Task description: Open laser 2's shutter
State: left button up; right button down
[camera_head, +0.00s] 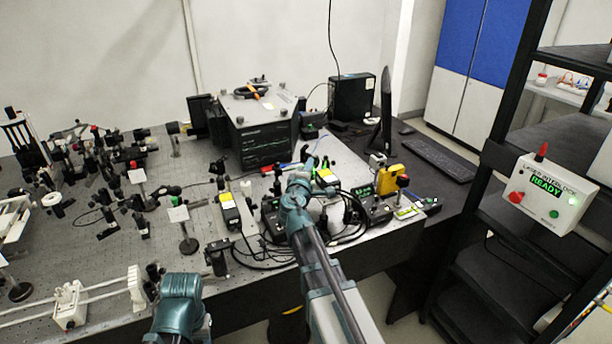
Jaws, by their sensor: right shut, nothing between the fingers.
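Control boxes with small green displays (378,210) and loose black cables crowd the bench's front right. A yellow device (387,179) stands there. A large black instrument (264,145) stands behind. Optics posts fill the left. A READY interlock box (546,195) is on the right rack.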

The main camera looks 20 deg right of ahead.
aim_at(319, 173)
jog(key=shift+w+d+f, duration=0.1)
jog(key=shift+w+d, duration=0.05)
jog(key=shift+d, duration=1.7)
jog(key=shift+d+m+p, duration=0.2)
jog(key=shift+m+p, duration=0.1)
jog(key=shift+p, duration=0.25)
